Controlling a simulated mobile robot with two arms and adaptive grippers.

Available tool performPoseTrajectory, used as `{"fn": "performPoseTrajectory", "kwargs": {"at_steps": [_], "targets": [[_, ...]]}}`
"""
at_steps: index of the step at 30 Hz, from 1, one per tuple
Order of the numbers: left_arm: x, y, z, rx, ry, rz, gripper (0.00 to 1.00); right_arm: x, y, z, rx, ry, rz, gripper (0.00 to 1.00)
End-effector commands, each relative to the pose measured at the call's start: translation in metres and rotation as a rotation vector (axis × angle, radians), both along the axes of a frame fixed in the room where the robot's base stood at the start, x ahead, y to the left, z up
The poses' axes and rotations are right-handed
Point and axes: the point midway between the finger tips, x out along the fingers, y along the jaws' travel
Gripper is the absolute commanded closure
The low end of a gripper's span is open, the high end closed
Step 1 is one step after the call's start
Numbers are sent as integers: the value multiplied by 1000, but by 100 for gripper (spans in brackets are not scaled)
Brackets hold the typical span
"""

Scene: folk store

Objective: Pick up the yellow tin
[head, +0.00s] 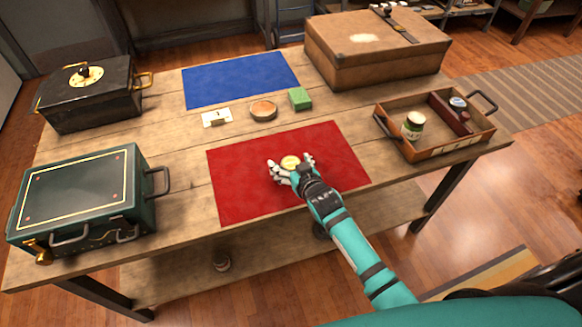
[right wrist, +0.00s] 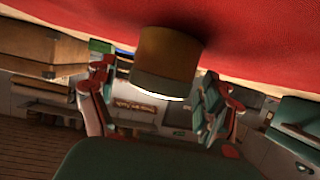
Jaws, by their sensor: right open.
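The yellow tin (head: 290,162) stands on the red mat (head: 238,190), its round lid showing in the head view. My right gripper (head: 291,166) is at the tin, with a finger on either side of it. In the right wrist view the tin (right wrist: 166,55) sits between the two open fingers of the right gripper (right wrist: 160,105), with gaps seen on both sides. The tin rests on the red surface, which fills the top of that view. My left gripper is not in view.
Behind the red mat lie a white card (head: 216,117), a round wooden piece (head: 263,110), a green block (head: 300,99) and a blue mat (head: 240,80). A tray (head: 455,152) with jars stands right, a brown case (head: 375,50) behind. Dark (head: 90,100) and green (head: 85,195) boxes stand left.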

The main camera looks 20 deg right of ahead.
Motion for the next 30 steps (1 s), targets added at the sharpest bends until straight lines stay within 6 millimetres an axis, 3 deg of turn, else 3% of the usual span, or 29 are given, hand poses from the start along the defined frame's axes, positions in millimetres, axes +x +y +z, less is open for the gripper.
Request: {"fn": "performPoseTrajectory", "kwargs": {"at_steps": [3,18,30], "targets": [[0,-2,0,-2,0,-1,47,0,0,0,0,0,0,16],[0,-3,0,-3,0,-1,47,0,0,1,0,-1,0,79],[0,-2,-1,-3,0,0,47,0,0,9,0,-3,0,79]]}}
